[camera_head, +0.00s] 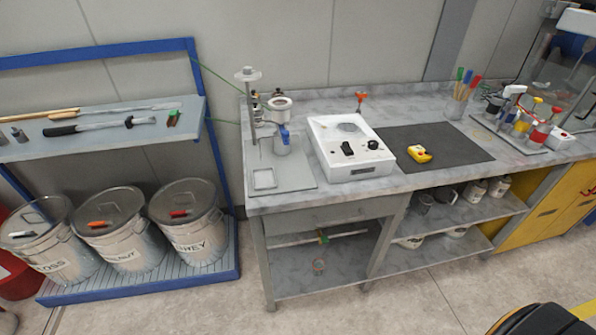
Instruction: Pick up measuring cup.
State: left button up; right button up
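I cannot tell for certain which vessel is the measuring cup. A grey cup (421,204) stands on the bench's upper shelf. A darker cup (446,195), seemingly with a handle, stands just right of it. All are small in the head view, and no markings can be read. Neither of my grippers shows in the head view.
The grey bench (375,185) also carries a white scale (350,147), a black mat (440,145) and a yellow device (419,154). Lidded buckets (190,220) stand on the blue rack at left. White jars (499,185) share the cups' shelf. Floor in front is mostly clear.

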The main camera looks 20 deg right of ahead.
aim_at(318, 264)
jog(key=k+l+z, duration=0.1)
jog(key=z, duration=0.7)
